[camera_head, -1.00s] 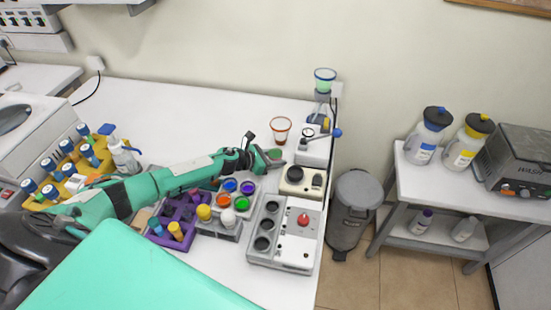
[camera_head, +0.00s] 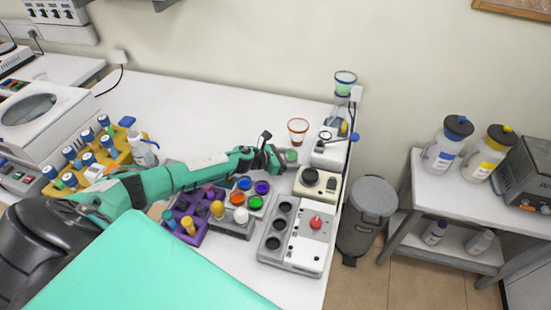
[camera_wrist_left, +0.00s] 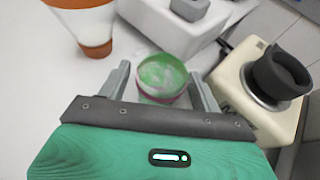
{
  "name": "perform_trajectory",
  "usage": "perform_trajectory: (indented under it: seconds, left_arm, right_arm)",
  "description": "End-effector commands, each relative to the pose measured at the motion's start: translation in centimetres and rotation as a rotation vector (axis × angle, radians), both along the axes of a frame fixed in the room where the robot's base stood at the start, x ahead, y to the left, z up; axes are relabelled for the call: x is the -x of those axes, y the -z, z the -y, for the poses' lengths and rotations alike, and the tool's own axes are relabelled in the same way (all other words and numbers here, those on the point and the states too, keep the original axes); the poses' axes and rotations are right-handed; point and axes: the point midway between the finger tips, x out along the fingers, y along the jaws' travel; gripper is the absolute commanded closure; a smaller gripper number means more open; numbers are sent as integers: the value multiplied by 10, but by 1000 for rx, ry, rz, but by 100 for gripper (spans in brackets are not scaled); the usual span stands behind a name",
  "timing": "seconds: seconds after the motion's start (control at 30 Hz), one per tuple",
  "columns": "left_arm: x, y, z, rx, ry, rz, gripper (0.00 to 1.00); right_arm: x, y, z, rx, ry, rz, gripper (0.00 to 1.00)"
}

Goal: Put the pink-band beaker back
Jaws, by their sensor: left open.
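The pink-band beaker (camera_wrist_left: 162,78) holds green contents, with a dark pink band low on its side. It stands on the white table between the two fingers of my left gripper (camera_wrist_left: 162,88) in the left wrist view. The fingers are open, one on each side of it, with a visible gap at the right finger. In the head view the beaker (camera_head: 291,156) shows as a small green round at the tip of my left gripper (camera_head: 277,154). My right gripper is not in view.
An orange-banded beaker (camera_head: 298,129) stands just behind. A cream heater with a dark ring (camera_head: 317,182) stands right of the beaker. A grey block with several wells (camera_head: 275,240), a purple rack (camera_head: 190,222) and colored pots (camera_head: 245,183) stand nearer.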

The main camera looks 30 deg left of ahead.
Motion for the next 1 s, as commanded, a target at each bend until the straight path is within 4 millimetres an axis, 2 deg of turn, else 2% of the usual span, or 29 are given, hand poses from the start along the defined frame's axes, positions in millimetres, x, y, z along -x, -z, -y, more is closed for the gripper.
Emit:
perform_trajectory:
  seconds: [0.6, 0.8, 1.0]
  left_arm:
    - [77, -33, -55, -3, -1, -3, 35]
    - [88, -41, -62, -2, -1, -1, 35]
    - [89, -44, -63, -2, -1, 0, 35]
  right_arm:
    - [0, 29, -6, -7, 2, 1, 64]
    - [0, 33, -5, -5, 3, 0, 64]
    - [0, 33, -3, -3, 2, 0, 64]
